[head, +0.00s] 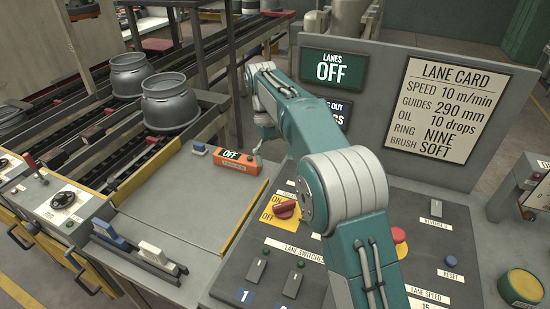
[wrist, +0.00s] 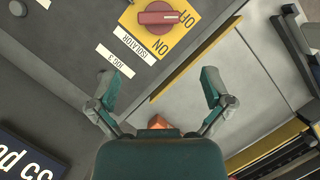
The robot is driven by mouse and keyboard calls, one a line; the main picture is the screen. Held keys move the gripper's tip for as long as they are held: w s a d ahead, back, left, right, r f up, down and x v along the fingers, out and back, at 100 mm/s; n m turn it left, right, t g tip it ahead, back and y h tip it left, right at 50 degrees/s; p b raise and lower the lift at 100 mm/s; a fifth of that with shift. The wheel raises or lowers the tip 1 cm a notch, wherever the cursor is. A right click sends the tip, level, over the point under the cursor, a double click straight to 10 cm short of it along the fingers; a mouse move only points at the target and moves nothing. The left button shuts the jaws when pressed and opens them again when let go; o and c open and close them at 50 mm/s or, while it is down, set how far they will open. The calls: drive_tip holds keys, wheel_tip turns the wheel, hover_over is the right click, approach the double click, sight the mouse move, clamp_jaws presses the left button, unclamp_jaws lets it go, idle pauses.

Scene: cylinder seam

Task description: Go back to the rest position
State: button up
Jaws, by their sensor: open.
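My gripper (wrist: 162,92) is open and empty in the wrist view, its two fingers spread apart over the grey panel and the yellow edge strip. The orange box also shows in the wrist view (wrist: 158,123), mostly hidden behind the gripper body. The red isolator knob (head: 285,208) sits on a yellow ON/OFF plate, apart from the gripper; it also shows in the wrist view (wrist: 158,17).
An upright board holds the LANES OFF sign (head: 333,69) and lane card (head: 449,108) behind my arm. Lane switches (head: 258,269), a red-topped button (head: 399,240) and a blue reset button (head: 451,261) crowd the console. Metal cans (head: 171,101) stand on the lanes at left.

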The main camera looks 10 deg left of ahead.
drive_tip(key=s+d+r+m+t+y, duration=0.1)
drive_tip(key=s+d+r+m+t, duration=0.1)
drive_tip(key=s+d+r, duration=0.4)
drive_tip(key=s+d+r+m+t+y, duration=0.1)
drive_tip(key=s+d+r+t, duration=0.1)
drive_tip(key=s+d+r, duration=0.5)
drive_tip(key=s+d+f+m+t, duration=0.1)
drive_tip(key=s+d+f+t, duration=0.1)
drive_tip(key=s+d+f, duration=0.2)
drive_tip(key=s+d+f+m+t, duration=0.2)
drive_tip(key=s+d+f, duration=0.3)
drive_tip(key=s, duration=0.6)
drive_tip(key=shift+s+d+f+t, duration=0.15)
drive_tip(key=shift+d+f+t, duration=0.1)
drive_tip(key=shift+d+t, duration=0.4)
drive_tip(key=shift+a, duration=0.1)
idle(0.4)
